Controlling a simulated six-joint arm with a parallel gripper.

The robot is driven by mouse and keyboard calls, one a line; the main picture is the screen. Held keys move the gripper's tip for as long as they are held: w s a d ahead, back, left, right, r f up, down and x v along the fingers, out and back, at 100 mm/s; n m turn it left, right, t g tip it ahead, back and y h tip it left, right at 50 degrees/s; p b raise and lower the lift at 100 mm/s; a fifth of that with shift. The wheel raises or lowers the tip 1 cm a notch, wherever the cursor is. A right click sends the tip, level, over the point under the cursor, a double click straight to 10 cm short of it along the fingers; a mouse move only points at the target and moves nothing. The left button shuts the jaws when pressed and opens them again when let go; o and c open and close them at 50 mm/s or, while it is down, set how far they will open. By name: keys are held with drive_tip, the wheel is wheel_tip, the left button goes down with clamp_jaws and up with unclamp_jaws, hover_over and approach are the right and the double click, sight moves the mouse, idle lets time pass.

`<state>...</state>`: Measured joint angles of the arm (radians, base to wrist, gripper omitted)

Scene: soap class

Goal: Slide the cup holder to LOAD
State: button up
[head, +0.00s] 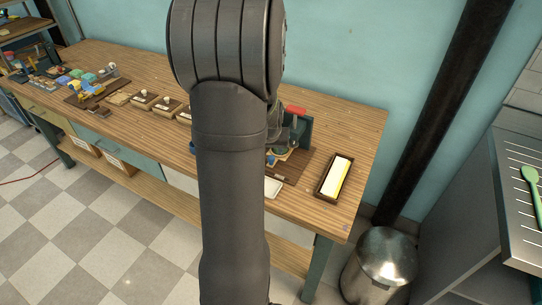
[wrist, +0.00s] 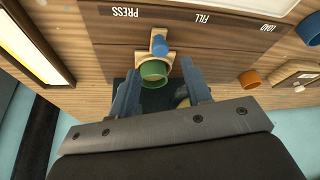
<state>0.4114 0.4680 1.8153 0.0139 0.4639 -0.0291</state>
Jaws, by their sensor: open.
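The cup holder (wrist: 157,58) is a light wooden piece with a blue knob (wrist: 159,45) and a green round cup (wrist: 154,73). In the wrist view it sits on a dark wooden board (wrist: 222,45), below and between the PRESS label (wrist: 125,12) and the FILL label (wrist: 203,18). The LOAD label (wrist: 268,28) is farther right; the lettering appears upside down. My gripper (wrist: 161,70) is open, with one blue-grey finger on each side of the cup holder's green end. I cannot tell whether either finger touches it.
A press with a red handle (head: 295,110) stands on the wooden bench (head: 345,122). A dark tray with a white and yellow insert (head: 317,178) lies right of the board. An orange cup (wrist: 250,78) and a blue cup (wrist: 309,30) are at the right in the wrist view.

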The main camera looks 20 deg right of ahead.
drive_tip(key=shift+x, duration=2.9)
drive_tip(key=shift+c, duration=0.5)
drive_tip(key=shift+a, duration=0.1)
clamp_jaws()
